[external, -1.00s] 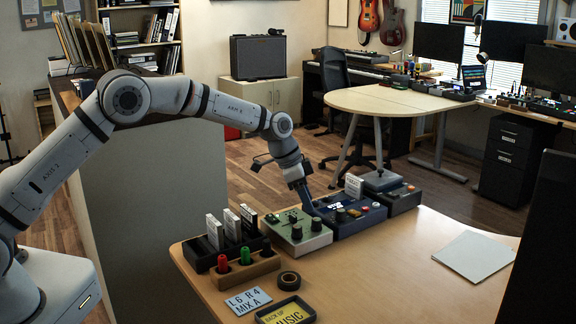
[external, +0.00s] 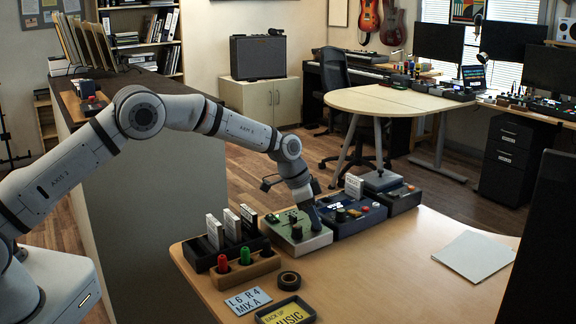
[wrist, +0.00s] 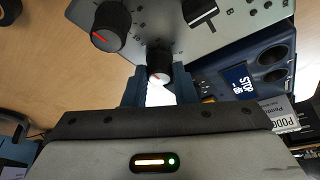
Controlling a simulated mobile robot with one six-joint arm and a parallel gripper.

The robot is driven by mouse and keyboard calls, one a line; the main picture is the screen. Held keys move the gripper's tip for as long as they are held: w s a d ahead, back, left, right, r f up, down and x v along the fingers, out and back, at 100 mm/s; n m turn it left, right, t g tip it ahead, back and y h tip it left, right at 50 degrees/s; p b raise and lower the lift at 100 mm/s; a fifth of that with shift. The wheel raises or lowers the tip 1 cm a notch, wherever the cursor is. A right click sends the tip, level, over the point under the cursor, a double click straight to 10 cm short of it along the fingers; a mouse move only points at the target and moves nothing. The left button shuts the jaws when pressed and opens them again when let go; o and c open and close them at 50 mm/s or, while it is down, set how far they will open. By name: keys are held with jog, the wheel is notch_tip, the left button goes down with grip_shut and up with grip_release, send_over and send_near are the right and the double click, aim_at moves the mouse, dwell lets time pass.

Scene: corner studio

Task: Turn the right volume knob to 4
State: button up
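A pale green control box (external: 278,236) stands on the near desk, with dark knobs on top. My gripper (external: 314,226) points down over its right part. In the wrist view, my gripper (wrist: 160,86) is open, with its blue fingers on either side of a black knob (wrist: 158,60) with a red pointer. A narrow gap seems to show beside the knob; contact is unclear. A larger black knob (wrist: 112,28) with a red line sits up and left, and a black switch (wrist: 200,12) up and right. The scale numbers near the gripped area are too small to read.
A card (external: 248,301) reads "L 6 R 4 MIX A". A blue device (external: 350,222) adjoins the box on the right. A black rack with cards (external: 226,244) and a wooden holder (external: 246,268) stand left. The desk front is clear around white paper (external: 475,255).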

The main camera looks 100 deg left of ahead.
jog(key=c, duration=0.4)
jog(key=shift+c, duration=0.2)
jog(key=shift+f+m+b, duration=0.1)
jog(key=shift+m+b, duration=0.2)
jog(key=shift+a+m+h+b, duration=0.1)
jog(key=shift+m+h+b, duration=0.3)
jog(key=shift+m+b, duration=0.4)
jog(key=m+h, duration=0.1)
jog(key=m, duration=0.1)
jog(key=shift+a+m, duration=0.1)
jog(key=shift+m, duration=0.3)
jog(key=m, duration=0.1)
jog(key=m+h+p, duration=0.1)
jog(key=m, duration=0.1)
jog(key=m+g+p, duration=0.1)
jog(key=shift+w+a+r+m+h, duration=0.1)
jog(key=shift+r+m+h, duration=0.2)
jog(key=m+p, duration=0.2)
jog(key=p, duration=0.1)
jog(key=shift+f+g+h, duration=0.1)
jog(key=shift+g+h, duration=0.2)
jog(key=shift+h, duration=0.1)
jog(key=shift+f+m+p, duration=0.15)
jog(key=shift+m+p, duration=0.15)
jog(key=shift+p, duration=0.1)
